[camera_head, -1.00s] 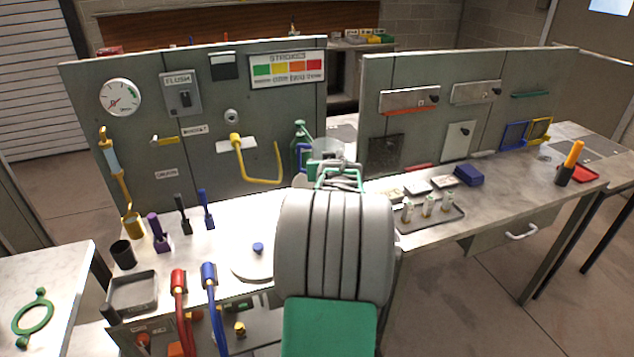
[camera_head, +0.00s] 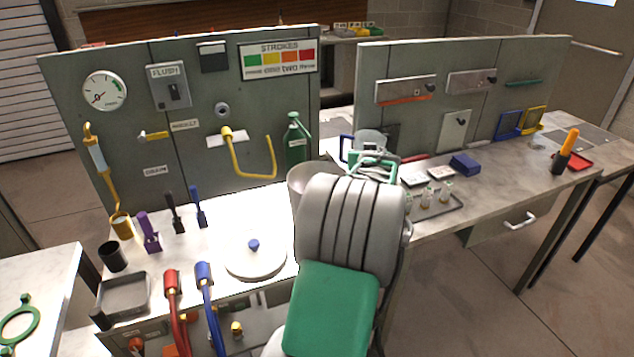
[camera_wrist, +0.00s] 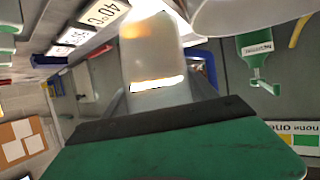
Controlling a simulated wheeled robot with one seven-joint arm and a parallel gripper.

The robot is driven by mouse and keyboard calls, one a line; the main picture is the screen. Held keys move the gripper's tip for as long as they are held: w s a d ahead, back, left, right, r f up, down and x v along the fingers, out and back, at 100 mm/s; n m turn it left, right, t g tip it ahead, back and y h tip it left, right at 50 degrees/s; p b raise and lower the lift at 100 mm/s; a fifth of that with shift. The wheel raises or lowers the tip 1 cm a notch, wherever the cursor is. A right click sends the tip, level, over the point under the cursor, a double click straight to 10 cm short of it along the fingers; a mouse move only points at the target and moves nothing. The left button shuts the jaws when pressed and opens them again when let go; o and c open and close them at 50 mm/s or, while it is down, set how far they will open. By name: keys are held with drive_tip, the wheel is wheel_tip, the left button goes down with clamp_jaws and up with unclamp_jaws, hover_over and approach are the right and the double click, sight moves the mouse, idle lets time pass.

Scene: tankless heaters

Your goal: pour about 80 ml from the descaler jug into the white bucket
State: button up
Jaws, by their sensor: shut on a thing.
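A translucent grey-white jug (camera_head: 370,139) with a blue handle (camera_head: 346,150) is in my gripper (camera_head: 372,163), above the bench in the gap between the two panels. My gripper is shut on it. In the wrist view the jug (camera_wrist: 150,50) fills the middle, with a bright band low on it. Its tilt and liquid level are not clear. The white bucket (camera_head: 306,177) stands left of the jug, its right and lower parts hidden by my arm. Its pale wall (camera_wrist: 245,16) also shows at the top of the wrist view, beside the jug and apart from it.
A green pump bottle (camera_head: 297,143) stands behind the bucket. A yellow bent pipe (camera_head: 240,160) sticks out of the left panel. A round white lid (camera_head: 254,262) lies in front. A tray with small vials (camera_head: 438,207) and a blue block (camera_head: 465,163) are to the right.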

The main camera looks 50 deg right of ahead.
sight(356, 146)
drive_tip(key=shift+w+a+r, duration=0.15)
drive_tip(key=shift+r, duration=0.05)
idle(0.3)
drive_tip(key=shift+w+a+r+n+g+h+p, duration=0.25)
drive_tip(key=shift+r+n+h, duration=0.2)
drive_tip(key=shift+n, duration=0.2)
drive_tip(key=shift+w+a+r+n+g+h+p, duration=0.2)
drive_tip(key=shift+r+n+h, duration=0.2)
drive_tip(key=shift+n, duration=0.25)
drive_tip(key=r+n+h, duration=0.1)
drive_tip(key=w+a+r+n+p, duration=0.1)
drive_tip(key=shift+w+a+n+g+h, duration=0.15)
drive_tip(key=shift+n+g+h, duration=0.1)
drive_tip(key=shift+n+h, duration=0.1)
drive_tip(key=shift+a+f+n+h, duration=0.1)
drive_tip(key=shift+f+n+h, duration=0.2)
drive_tip(key=shift+n, duration=0.15)
drive_tip(key=shift+f+n+h+b, duration=0.15)
drive_tip(key=shift+n+h+b, duration=0.25)
drive_tip(key=shift+n, duration=0.6)
drive_tip(key=shift+f+n+h, duration=0.15)
drive_tip(key=shift+n+h, duration=0.25)
drive_tip(key=shift+n, duration=0.3)
drive_tip(key=shift+r, duration=0.25)
drive_tip(key=shift+w+r+n+h+p, duration=0.1)
drive_tip(key=shift+r+n+h+p, duration=0.25)
drive_tip(key=shift+n, duration=0.45)
